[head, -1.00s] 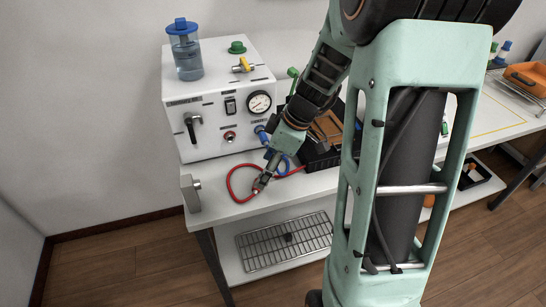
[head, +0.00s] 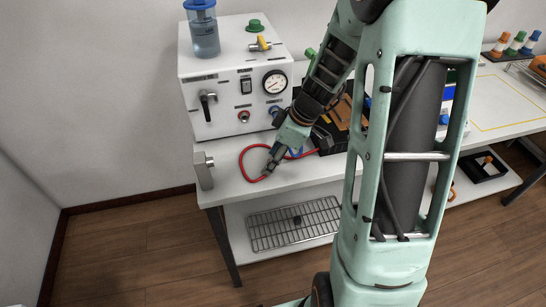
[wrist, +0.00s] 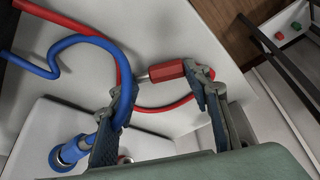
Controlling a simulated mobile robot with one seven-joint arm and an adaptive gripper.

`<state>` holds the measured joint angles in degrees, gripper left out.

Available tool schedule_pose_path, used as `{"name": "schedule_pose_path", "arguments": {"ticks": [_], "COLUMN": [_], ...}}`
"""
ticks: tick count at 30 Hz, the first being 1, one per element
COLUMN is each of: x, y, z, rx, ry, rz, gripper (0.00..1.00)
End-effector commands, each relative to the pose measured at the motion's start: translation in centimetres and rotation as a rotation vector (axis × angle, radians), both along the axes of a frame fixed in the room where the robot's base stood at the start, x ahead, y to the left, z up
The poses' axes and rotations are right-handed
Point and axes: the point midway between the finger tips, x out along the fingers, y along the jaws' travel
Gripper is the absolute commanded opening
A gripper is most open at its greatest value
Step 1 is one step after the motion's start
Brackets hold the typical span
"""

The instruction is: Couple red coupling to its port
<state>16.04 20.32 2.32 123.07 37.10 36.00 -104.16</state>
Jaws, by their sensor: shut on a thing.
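The red coupling (wrist: 168,71), a red grip with a silver nose, lies between the fingers of my gripper (wrist: 155,82) in the wrist view, and the gripper is shut on it. In the head view my gripper (head: 270,166) is low over the bench front, in front of the white machine. The coupling is hardly visible there. The red hose (head: 242,158) loops to the left of the gripper. The red-ringed port (head: 244,117) is on the machine's front, above and left of the gripper, with nothing in it. The coupling is apart from it.
The white machine (head: 228,90) carries a water bottle (head: 203,32), a gauge (head: 275,82) and a black lever. A blue coupling (wrist: 68,153) with a blue hose (wrist: 128,88) sits beside my left finger. A metal block (head: 203,170) stands at the bench's left end. A dark tray (head: 325,140) is right.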

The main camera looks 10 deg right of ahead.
Motion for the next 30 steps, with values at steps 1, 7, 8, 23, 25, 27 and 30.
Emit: {"name": "schedule_pose_path", "arguments": {"ticks": [1,7,8,23,25,27,30], "x": [0.0,0.0,0.0,0.0,0.0,-0.1,-0.3], "y": [0.0,0.0,0.0,0.0,-0.1,-0.3,-0.7], "z": [0.0,0.0,0.0,0.0,0.2,0.7,2.0], "rx": [0.0,0.0,0.0,0.0,0.0,0.0,-0.001], "ry": [0.0,0.0,0.0,0.0,-0.001,-0.002,-0.004], "rz": [0.0,0.0,0.0,0.0,0.0,0.0,-0.001], "gripper": [0.28,0.3,0.27,0.65,0.65,0.65,0.65]}}
